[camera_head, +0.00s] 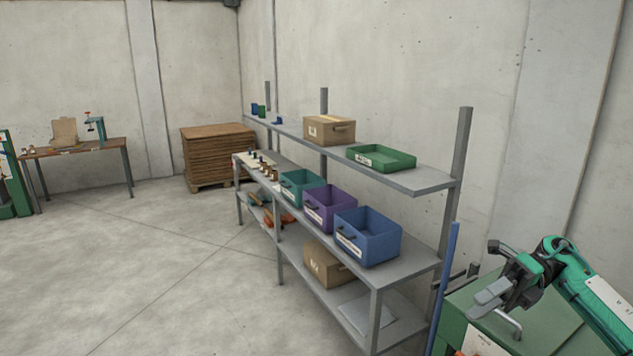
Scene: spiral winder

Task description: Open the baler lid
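The green box-shaped machine at the bottom right, which looks like the baler, has a flat green lid (548,325) on top. A grey bar handle (515,327) stands at the lid's near left edge. My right gripper (484,299) reaches in from the right, with its pale grey fingers above and left of the handle. The fingers appear close together, but the angle hides any gap. I see nothing between them. The lid looks level and closed; its right and lower parts are cut off or behind my arm. My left gripper is out of view.
A grey metal shelf (420,262) stands left of the machine, holding a blue bin (368,236), a purple bin (330,207) and a teal bin. A blue upright post (445,285) rises between shelf and machine. The floor at left is clear.

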